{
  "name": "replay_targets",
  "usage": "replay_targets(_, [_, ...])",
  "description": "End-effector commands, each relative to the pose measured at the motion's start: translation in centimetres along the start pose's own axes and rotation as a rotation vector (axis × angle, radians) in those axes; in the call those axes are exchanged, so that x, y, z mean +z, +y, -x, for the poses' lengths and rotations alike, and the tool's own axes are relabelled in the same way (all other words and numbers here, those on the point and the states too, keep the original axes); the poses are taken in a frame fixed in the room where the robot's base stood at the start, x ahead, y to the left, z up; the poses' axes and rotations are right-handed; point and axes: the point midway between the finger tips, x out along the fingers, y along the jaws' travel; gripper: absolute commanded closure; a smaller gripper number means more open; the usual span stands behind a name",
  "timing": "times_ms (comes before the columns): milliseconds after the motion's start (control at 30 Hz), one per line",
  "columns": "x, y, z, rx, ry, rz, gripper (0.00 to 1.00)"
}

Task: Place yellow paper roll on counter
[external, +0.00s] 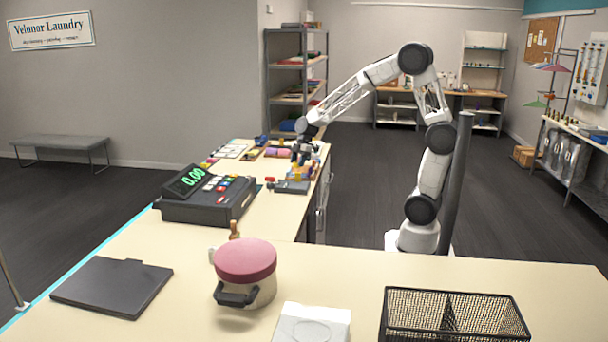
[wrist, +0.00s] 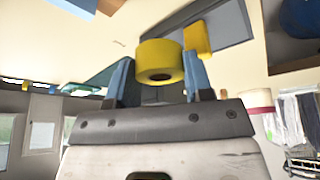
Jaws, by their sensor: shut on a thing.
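The yellow paper roll (wrist: 160,57) is between the two blue fingers of my gripper (wrist: 157,68) in the wrist view, with its dark core hole showing. My gripper is shut on it. In the external view my gripper (external: 302,157) reaches down over the far part of the counter (external: 258,190), right of the cash register. A small yellow patch shows under it there, but the roll is too small to make out surely. I cannot tell whether the roll touches the counter.
The black cash register (external: 207,195) stands left of my gripper. Several small coloured items crowd the counter's far end. A pot with a red lid (external: 246,262), a dark flat pad (external: 112,287) and a black wire basket (external: 455,316) stand nearer. Counter around the pad is bare.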

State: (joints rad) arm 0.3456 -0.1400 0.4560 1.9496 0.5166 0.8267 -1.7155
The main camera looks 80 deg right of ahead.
Motion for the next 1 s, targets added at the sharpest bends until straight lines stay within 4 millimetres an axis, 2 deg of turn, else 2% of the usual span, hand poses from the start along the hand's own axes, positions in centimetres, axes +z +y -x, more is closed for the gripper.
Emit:
replay_targets(400, [8.3,0.6,2.5,0.052,-0.006,-0.140,0.79])
replay_targets(1000, [18.1,-0.2,5.2,0.111,-0.010,-0.311,0.79])
